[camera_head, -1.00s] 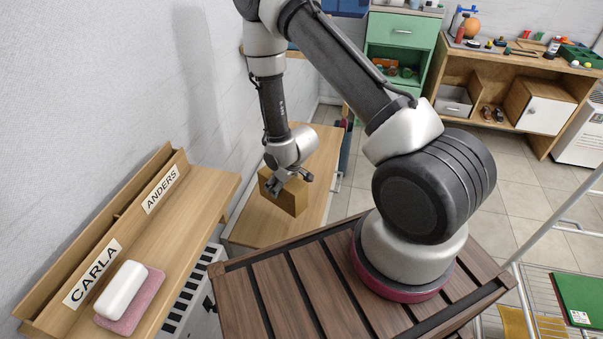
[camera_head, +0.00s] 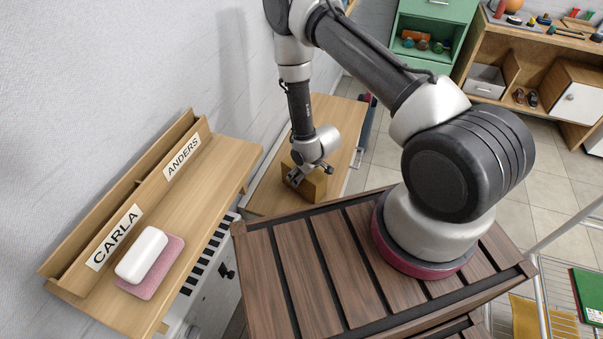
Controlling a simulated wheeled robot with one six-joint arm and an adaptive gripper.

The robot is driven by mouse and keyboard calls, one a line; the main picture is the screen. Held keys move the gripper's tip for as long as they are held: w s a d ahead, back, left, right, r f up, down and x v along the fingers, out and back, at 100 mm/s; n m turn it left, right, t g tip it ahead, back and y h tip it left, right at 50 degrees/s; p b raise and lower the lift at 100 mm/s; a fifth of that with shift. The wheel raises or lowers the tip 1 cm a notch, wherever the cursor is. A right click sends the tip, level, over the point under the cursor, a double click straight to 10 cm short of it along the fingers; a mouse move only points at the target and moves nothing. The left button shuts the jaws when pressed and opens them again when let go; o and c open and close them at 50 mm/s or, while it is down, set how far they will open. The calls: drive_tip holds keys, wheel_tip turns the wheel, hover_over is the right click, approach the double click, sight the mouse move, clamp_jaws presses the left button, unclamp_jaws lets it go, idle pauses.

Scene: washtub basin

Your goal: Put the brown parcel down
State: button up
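The brown parcel (camera_head: 314,187) is a small box in my gripper (camera_head: 312,172), left of centre in the head view. My gripper points down, with its fingers at the parcel's upper part and apparently closed on it. The parcel shows against a light wooden top (camera_head: 343,118) along the wall. I cannot tell whether its underside touches that top. The gripper covers part of the parcel's upper side.
A wooden wall ledge with the labels CARLA (camera_head: 115,237) and ANDERS (camera_head: 182,157) is at left; a white soap-like block (camera_head: 142,256) lies on a pink pad (camera_head: 161,276) there. A green cabinet (camera_head: 432,30) and a wooden shelf unit (camera_head: 500,60) stand behind.

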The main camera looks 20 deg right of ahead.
drive_tip(key=shift+o, duration=1.3)
drive_tip(key=v, duration=1.2)
drive_tip(key=w+d+r+m+h, duration=0.15)
drive_tip(key=d+r, duration=0.25)
drive_tip(key=r, duration=1.1)
drive_tip(key=d+r+m, duration=0.2)
drive_tip(key=d+r, duration=0.2)
drive_tip(key=r, duration=1)
drive_tip(key=s+d+r+m, duration=0.1)
drive_tip(key=s+d+r, duration=0.1)
drive_tip(key=s+r, duration=0.7)
drive_tip(key=s+d+r+m, duration=0.2)
drive_tip(key=s+r, duration=0.7)
drive_tip(key=s, duration=0.6)
drive_tip(key=shift+d+r+h, duration=0.35)
drive_tip(key=shift+d+r, duration=0.05)
drive_tip(key=shift+d, duration=0.35)
